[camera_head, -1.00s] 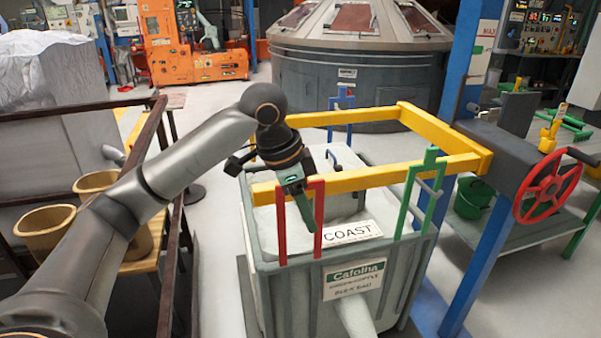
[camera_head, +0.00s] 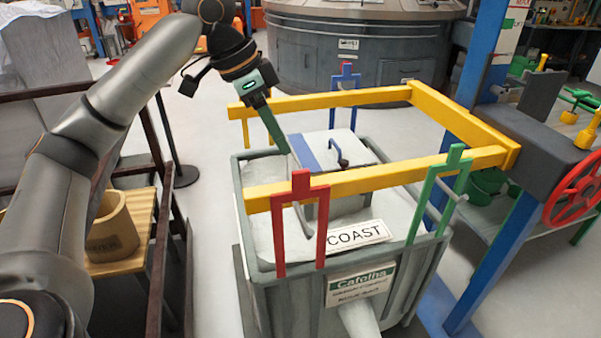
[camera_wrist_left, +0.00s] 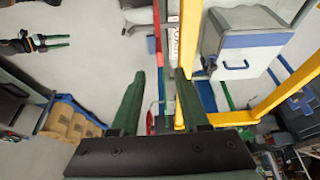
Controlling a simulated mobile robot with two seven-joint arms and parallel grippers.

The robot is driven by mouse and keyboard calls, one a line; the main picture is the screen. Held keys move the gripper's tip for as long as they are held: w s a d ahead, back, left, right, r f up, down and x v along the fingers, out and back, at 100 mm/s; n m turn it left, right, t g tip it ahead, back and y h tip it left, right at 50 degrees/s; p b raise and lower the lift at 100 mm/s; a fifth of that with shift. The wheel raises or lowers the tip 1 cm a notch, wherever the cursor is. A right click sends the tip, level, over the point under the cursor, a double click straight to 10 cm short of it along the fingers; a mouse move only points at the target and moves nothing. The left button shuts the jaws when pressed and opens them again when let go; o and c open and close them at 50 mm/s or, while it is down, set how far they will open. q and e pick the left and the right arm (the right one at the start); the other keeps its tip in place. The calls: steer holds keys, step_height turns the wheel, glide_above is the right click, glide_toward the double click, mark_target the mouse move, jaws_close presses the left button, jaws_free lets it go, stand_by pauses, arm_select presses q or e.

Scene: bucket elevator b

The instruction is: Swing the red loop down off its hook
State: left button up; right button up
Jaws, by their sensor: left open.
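The red loop (camera_head: 278,240) is upright at the front left of the yellow frame (camera_head: 375,180), its two legs hanging down over the front bar and its short tab above it. A grey hook shows inside the loop. A red strip, likely this loop, shows beyond my fingers in the left wrist view (camera_wrist_left: 157,35). My left gripper (camera_head: 284,150) is empty, above and behind the loop and apart from it. Its green fingers are spread in the left wrist view (camera_wrist_left: 159,75). My right gripper (camera_wrist_left: 55,41) seems to show small at the upper left there, its fingers apart.
A grey bin (camera_head: 258,285) with a white bag stands under the frame. A green loop (camera_head: 451,190) hangs at the front right, a blue loop (camera_head: 346,75) at the back. A red handwheel (camera_head: 575,190) is at the right, a dark rail (camera_head: 160,230) at the left.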

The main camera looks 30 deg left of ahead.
mark_target(297, 171)
arm_select(q)
steer(key=b+x, duration=0.1)
steer(key=x, duration=1)
steer(key=shift+s, duration=0.15)
steer(key=shift+c, duration=0.3)
jaws_close()
stand_by(0.6)
